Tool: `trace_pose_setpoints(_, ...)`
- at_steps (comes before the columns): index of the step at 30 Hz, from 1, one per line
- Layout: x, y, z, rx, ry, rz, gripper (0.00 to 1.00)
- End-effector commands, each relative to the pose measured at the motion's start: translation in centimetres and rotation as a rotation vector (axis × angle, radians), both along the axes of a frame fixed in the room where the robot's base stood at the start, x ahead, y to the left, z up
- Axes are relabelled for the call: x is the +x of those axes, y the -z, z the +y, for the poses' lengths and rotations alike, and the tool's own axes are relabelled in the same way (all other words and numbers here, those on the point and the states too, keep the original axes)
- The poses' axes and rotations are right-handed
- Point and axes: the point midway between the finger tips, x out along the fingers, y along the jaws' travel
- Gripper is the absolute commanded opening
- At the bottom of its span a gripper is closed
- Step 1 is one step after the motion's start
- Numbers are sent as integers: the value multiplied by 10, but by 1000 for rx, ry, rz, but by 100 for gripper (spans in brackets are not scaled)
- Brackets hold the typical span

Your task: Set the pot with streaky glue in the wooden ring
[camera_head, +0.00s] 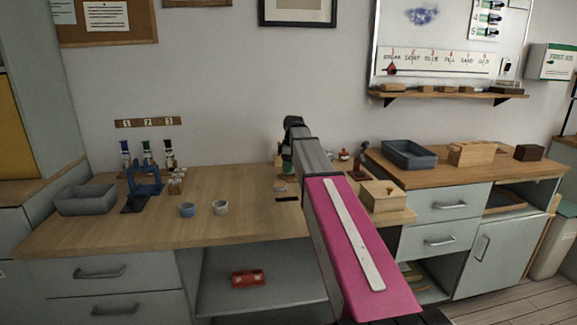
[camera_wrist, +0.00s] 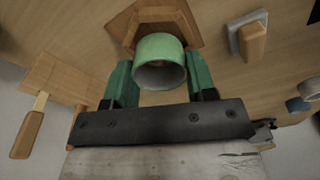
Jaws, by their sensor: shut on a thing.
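My gripper (camera_wrist: 160,72) is shut on a light green pot (camera_wrist: 160,58), with a green finger on each side of it. The pot's grey, open mouth faces the wrist camera; I cannot make out any glue streaks. Just beyond the pot in the wrist view is a brown, angular wooden piece (camera_wrist: 178,20), which looks like the wooden ring. The pot overlaps it, so I cannot tell whether they touch or a gap remains. In the head view my arm covers most of this spot. A blue pot (camera_head: 187,209) and a pale pot (camera_head: 220,207) stand on the bench to the left.
A grey tray (camera_head: 86,200) and a blue stand (camera_head: 146,180) are at the bench's left. A wooden box (camera_head: 381,196) is right of my arm. A grey-based block (camera_wrist: 251,40) and a wooden-handled tool (camera_wrist: 29,132) lie near the gripper.

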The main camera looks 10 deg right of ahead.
Motion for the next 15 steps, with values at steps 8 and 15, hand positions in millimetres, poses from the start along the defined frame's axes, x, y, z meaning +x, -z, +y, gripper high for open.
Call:
trace_pose_setpoints(8, 0, 0, 0, 0, 0, 0, 29)
trace_pose_setpoints(15, 0, 4, 0, 0, 0, 0, 29)
